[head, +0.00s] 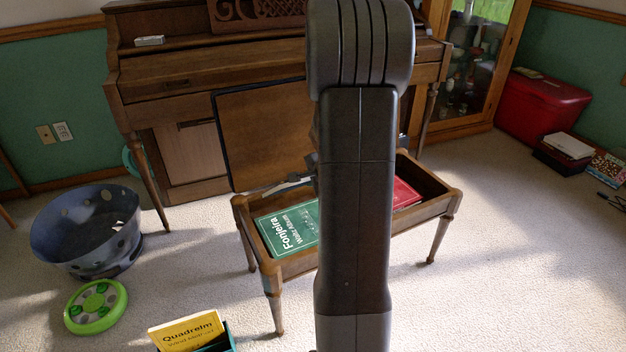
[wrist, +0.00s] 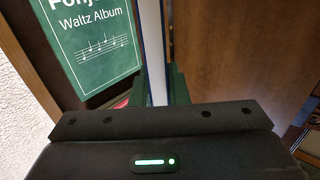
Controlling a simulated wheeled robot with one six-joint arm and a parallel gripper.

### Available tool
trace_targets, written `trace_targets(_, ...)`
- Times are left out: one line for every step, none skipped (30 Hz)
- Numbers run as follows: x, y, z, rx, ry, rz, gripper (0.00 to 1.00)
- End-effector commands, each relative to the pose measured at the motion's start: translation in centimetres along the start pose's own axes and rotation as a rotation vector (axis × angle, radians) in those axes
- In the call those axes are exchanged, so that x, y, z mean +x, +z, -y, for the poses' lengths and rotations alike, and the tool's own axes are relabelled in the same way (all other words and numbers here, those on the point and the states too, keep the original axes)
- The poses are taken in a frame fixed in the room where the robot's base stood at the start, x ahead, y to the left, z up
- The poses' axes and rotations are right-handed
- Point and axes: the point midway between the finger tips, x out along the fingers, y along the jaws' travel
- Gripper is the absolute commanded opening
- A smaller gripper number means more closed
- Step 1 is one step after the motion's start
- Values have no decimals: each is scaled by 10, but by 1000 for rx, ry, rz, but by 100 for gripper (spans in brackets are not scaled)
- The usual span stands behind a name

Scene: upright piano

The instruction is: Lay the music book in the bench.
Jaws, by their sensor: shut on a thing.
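The bench (head: 441,208) stands open before the piano, its lid (head: 262,130) raised. A green book titled "Waltz Album" (head: 289,229) lies inside at the left; it also shows in the wrist view (wrist: 95,40). A red book (head: 404,194) lies further right inside, partly hidden by my arm. In the wrist view my gripper (wrist: 156,90) is shut on a thin book (wrist: 153,45), seen edge-on with white pages and a blue edge. It stands upright between the green book and brown wood. The head view mostly hides my gripper behind my arm, so the held book's height is unclear.
A yellow book (head: 187,331) stands in a teal box (head: 229,340) at the front. A blue-grey basket (head: 72,240) and green round toy (head: 96,306) are on the carpet at left. A red chest (head: 540,108) stands at back right. Carpet right of the bench is clear.

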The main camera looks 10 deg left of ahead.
Motion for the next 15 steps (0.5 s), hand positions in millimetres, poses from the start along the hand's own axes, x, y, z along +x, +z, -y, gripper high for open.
trace_targets(8, 0, -4, 0, -1, 0, 0)
trace_targets(11, 0, -5, 0, -1, 0, 0)
trace_targets(14, 0, -7, 0, -1, 0, 0)
trace_targets(17, 0, -8, 0, -1, 0, 0)
trace_targets(20, 0, -9, 0, -1, 0, 0)
trace_targets(24, 0, -12, 0, -1, 0, 0)
trace_targets(26, 0, -14, 0, -1, 0, 0)
trace_targets(29, 0, -16, 0, -1, 0, 0)
trace_targets(32, 0, -18, 0, -1, 0, 0)
trace_targets(34, 0, -20, -1, -1, 0, 0)
trace_targets(36, 0, -21, -1, -1, 0, 0)
trace_targets(39, 0, -23, -1, -1, 0, 0)
trace_targets(41, 0, -24, -1, -1, 0, 0)
trace_targets(43, 0, -25, -1, -1, 0, 0)
trace_targets(46, 0, -27, -1, -1, 0, 0)
